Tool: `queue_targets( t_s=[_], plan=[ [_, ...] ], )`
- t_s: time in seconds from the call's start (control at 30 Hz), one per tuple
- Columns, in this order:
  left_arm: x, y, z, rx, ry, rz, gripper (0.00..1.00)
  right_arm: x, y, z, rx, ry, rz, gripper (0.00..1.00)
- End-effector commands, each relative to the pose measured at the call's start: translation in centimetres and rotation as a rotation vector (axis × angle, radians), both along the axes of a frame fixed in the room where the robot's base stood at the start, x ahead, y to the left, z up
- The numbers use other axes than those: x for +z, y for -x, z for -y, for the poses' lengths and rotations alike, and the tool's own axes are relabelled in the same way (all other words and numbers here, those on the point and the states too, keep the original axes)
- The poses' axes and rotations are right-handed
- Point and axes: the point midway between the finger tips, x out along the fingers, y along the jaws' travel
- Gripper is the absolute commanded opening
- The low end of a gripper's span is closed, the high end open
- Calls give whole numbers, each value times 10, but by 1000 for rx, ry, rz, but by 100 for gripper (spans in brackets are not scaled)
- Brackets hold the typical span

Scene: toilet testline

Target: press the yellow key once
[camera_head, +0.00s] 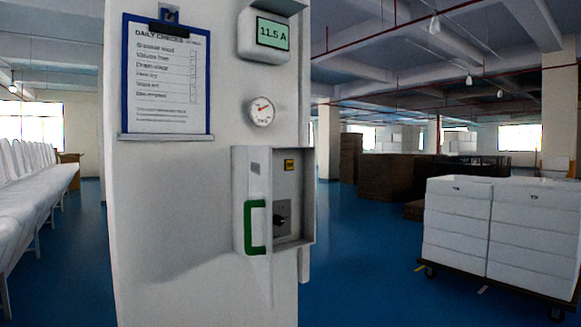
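A grey-white wall box (308,200) is mounted on the side of a white column. Its door (254,170) stands open to the left and carries a green handle (249,226). Inside, near the top of the panel, is a small yellow square (290,166) with a dark mark; it is the only yellow item in the box, and I cannot tell from its size whether it is raised or flat. Below it is a dark knob or switch (281,221) on a grey plate. Neither of my grippers is in view.
The white column (190,230) holds a blue clipboard with a checklist (166,75), a display reading 11.5 A (272,33) and a round gauge (262,111). A cart with white boxes (500,230) stands at right. Blue floor (355,260) lies clear between.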

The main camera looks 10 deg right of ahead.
Motion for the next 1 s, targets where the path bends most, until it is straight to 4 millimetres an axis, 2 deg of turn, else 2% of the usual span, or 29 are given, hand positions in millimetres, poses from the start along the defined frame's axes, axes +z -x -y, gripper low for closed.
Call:
queue_targets(
  t_s=[0.03,0.13,1.0],
  plan=[
    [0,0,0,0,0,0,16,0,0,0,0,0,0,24],
    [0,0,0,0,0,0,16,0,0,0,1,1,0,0],
    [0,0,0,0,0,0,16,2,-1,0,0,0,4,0]
  ],
)
